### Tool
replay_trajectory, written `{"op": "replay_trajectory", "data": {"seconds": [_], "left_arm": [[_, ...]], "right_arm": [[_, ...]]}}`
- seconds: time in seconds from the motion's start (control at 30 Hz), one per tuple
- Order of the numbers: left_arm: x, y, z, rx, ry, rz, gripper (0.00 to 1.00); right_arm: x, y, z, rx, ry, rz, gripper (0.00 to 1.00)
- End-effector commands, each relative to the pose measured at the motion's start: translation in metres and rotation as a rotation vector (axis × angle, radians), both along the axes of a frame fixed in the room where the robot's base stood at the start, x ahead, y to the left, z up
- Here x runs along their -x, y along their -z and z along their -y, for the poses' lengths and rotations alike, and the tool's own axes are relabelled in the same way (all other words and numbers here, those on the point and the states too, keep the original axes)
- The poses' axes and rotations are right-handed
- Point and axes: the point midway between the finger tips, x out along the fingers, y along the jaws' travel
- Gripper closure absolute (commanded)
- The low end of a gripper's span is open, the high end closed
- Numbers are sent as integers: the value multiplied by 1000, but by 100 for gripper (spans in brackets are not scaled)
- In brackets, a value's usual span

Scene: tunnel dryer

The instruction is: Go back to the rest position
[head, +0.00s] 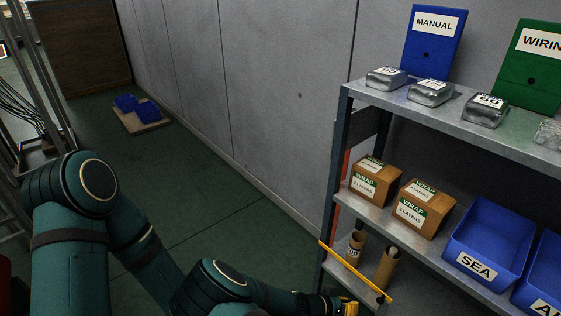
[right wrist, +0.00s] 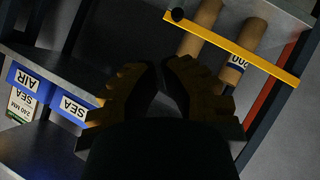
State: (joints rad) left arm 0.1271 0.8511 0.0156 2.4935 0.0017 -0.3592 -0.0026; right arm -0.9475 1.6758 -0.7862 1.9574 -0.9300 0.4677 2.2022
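My right gripper (head: 347,306) is at the bottom of the head view, low in front of the shelf rack's left end. In the right wrist view its two yellow ridged fingers (right wrist: 161,75) stand apart with nothing seen between them, so it is open. A yellow bar (head: 356,271) crosses in front of two cardboard tubes (head: 387,268) on the low shelf; the gripper is below it in the head view. The bar (right wrist: 232,48) also shows beyond the fingers in the right wrist view. My left gripper is not in view.
The shelf rack (head: 458,132) stands at the right with blue bins (head: 491,238), wrap boxes (head: 426,207), silver packs (head: 430,93) and a blue manual holder (head: 433,42). A grey wall (head: 260,90) runs behind. Green floor (head: 200,190) is free at the left; a pallet with blue bins (head: 137,108) lies far off.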

Motion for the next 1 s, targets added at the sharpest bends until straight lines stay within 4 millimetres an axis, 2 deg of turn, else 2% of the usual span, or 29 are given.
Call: {"op": "replay_trajectory", "data": {"seconds": [0.03,0.1,0.27,0.4,0.53,0.63,0.8,1.0], "left_arm": [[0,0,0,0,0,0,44],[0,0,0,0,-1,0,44],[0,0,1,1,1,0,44],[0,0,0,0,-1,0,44],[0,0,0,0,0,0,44],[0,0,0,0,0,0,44],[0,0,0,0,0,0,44],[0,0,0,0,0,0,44]], "right_arm": [[19,11,7,-48,42,-78,100],[39,24,8,-113,69,-173,100],[86,48,0,-302,108,-380,100],[126,61,-24,-538,101,-543,100],[149,59,-56,-794,34,-631,100],[154,48,-79,-969,-53,-635,100],[141,15,-103,-1173,-244,-539,100],[117,-23,-102,-1224,-442,-385,100]]}}
